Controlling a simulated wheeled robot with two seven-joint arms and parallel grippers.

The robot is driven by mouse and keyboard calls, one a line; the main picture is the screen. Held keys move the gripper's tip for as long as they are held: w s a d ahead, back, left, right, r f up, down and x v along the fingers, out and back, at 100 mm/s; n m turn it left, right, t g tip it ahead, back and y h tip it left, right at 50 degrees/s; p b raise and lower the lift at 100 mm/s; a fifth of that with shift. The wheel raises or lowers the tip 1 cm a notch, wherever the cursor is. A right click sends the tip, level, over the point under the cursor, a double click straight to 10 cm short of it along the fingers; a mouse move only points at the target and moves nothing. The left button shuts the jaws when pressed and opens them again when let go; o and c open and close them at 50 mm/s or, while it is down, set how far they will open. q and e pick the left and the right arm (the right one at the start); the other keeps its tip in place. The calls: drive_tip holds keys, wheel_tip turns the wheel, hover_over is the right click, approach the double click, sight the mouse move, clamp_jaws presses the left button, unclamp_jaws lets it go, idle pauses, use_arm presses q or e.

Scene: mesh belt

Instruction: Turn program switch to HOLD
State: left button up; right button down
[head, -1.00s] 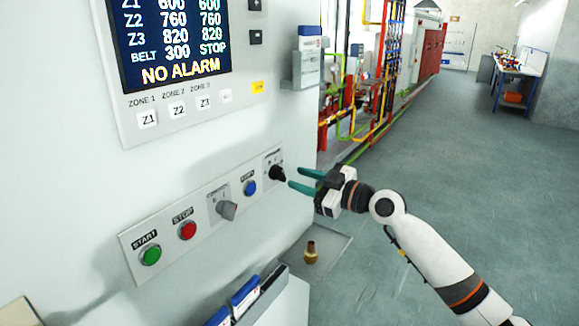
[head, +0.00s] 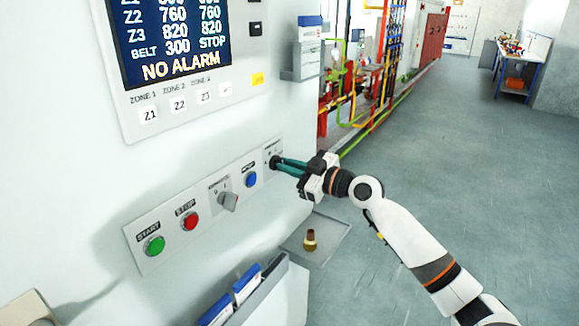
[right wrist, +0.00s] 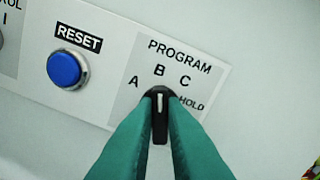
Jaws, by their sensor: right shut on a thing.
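The program switch (right wrist: 160,122) is a black knob with a white pointer line. In the right wrist view the line points up, toward the B mark. The marks A, B, C and HOLD (right wrist: 191,103) run around it from left to right, with HOLD partly covered by a finger. In the head view the switch (head: 272,161) is at the right end of the button strip. My right gripper (head: 279,164) is shut on the switch, one teal finger on each side of it. My left gripper is not in view.
The blue RESET button (right wrist: 66,69) is just left of the switch. The strip also has a grey control knob (head: 229,201), a red STOP button (head: 190,221) and a green START button (head: 154,245). A small shelf (head: 333,234) with a brass piece (head: 310,240) lies below.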

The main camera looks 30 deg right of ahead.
drive_tip(key=shift+m, duration=0.3)
drive_tip(key=shift+w+d+m+p, duration=0.15)
drive_tip(key=shift+m+p, duration=0.4)
drive_tip(key=shift+m, duration=3.8)
drive_tip(key=shift+s+d+m+p, duration=0.15)
drive_tip(key=shift+m+p, duration=0.4)
drive_tip(key=shift+m, duration=3.8)
drive_tip(key=shift+w+f, duration=0.1)
drive_tip(key=c, duration=1.5)
unclamp_jaws()
